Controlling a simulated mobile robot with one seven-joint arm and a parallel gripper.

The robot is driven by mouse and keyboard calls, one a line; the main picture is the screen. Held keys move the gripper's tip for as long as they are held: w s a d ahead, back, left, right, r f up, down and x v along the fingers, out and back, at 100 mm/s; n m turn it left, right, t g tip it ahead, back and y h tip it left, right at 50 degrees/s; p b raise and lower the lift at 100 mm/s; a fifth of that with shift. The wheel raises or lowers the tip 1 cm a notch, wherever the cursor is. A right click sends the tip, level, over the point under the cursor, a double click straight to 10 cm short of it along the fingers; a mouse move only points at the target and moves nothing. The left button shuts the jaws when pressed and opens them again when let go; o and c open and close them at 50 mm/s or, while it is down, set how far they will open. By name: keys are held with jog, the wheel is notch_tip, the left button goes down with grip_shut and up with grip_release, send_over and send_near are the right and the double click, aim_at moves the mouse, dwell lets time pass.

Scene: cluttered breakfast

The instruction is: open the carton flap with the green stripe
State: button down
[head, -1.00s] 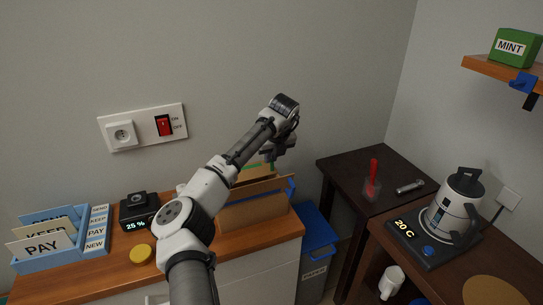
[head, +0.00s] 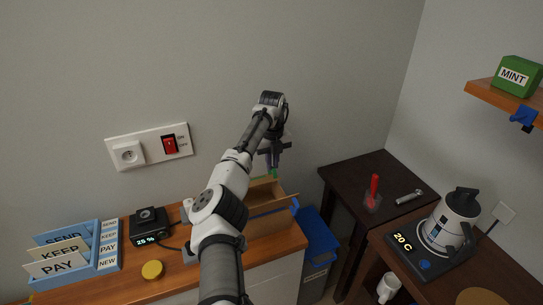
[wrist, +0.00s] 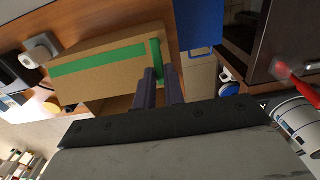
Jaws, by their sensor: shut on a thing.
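The cardboard carton (head: 268,226) stands on the wooden counter, partly hidden behind my arm in the head view. Its tan inside shows near the top. In the wrist view, the flap with the green stripe (wrist: 100,61) lies broadside, with an upright green tab (wrist: 156,50) at its right end. My gripper (wrist: 160,85) is shut on this green tab, its two dark fingers on either side. In the head view my gripper (head: 272,167) points down at the back of the carton, with a bit of green below its fingers. A flap with a blue tab (head: 295,204) is at the carton's right front.
A blue bin (head: 318,243) stands right of the counter. A dark table (head: 345,180) holds a red-handled tool (head: 374,188). At left are a letter tray (head: 75,277), a small display device (head: 147,224) and a yellow disc (head: 152,269). The wall is close behind the carton.

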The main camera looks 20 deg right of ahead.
jog(key=shift+w+r, duration=0.1)
jog(key=c, duration=1.5)
grip_release()
notch_tip(320, 180, up, 14)
jog(key=b, duration=0.3)
jog(key=shift+w, duration=0.15)
jog(key=shift+c, duration=0.2)
